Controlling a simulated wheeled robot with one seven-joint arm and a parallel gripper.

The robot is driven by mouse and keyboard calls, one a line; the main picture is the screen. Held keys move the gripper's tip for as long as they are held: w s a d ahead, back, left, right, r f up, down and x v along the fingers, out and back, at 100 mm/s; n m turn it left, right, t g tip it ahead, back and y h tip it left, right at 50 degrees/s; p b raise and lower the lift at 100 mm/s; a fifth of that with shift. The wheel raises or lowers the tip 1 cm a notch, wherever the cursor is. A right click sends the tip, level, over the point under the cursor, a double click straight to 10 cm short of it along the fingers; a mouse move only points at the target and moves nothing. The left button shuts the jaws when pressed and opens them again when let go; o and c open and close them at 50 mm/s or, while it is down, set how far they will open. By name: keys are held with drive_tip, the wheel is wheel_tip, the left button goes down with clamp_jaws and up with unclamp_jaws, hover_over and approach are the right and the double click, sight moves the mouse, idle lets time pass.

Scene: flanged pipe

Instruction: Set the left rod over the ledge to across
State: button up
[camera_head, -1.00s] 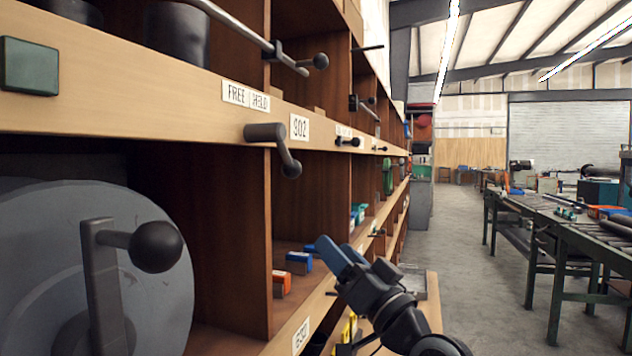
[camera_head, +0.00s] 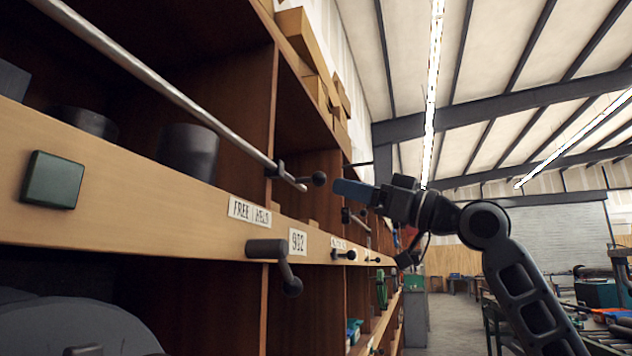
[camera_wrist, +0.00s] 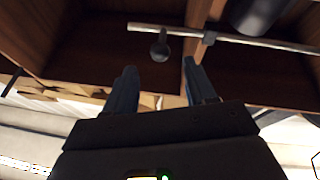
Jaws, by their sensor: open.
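A long silver rod (camera_head: 165,92) runs above the wooden ledge (camera_head: 130,180), across an open upper compartment. Near its right end it passes a dark bracket (camera_head: 277,170). A short arm with a black ball knob (camera_head: 319,179) stands out by that end. My gripper (camera_head: 340,187) is raised just right of the knob, its blue fingers pointing left at it. In the wrist view the rod (camera_wrist: 250,41) crosses the top and the knob (camera_wrist: 160,50) shows between and just beyond my open fingers (camera_wrist: 160,70). The fingers look empty, and I cannot tell whether they touch the knob.
A second rod with a knob (camera_head: 347,215) is farther along the shelf. A green block (camera_head: 52,180) is on the ledge front. Cardboard boxes (camera_head: 308,60) stand on top. The aisle is clear.

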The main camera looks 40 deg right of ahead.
sight(318, 178)
drive_tip(key=shift+p+x, duration=1.05)
drive_tip(key=shift+x, duration=2.85)
drive_tip(key=shift+r, duration=0.1)
drive_tip(key=shift+c, duration=0.3)
clamp_jaws()
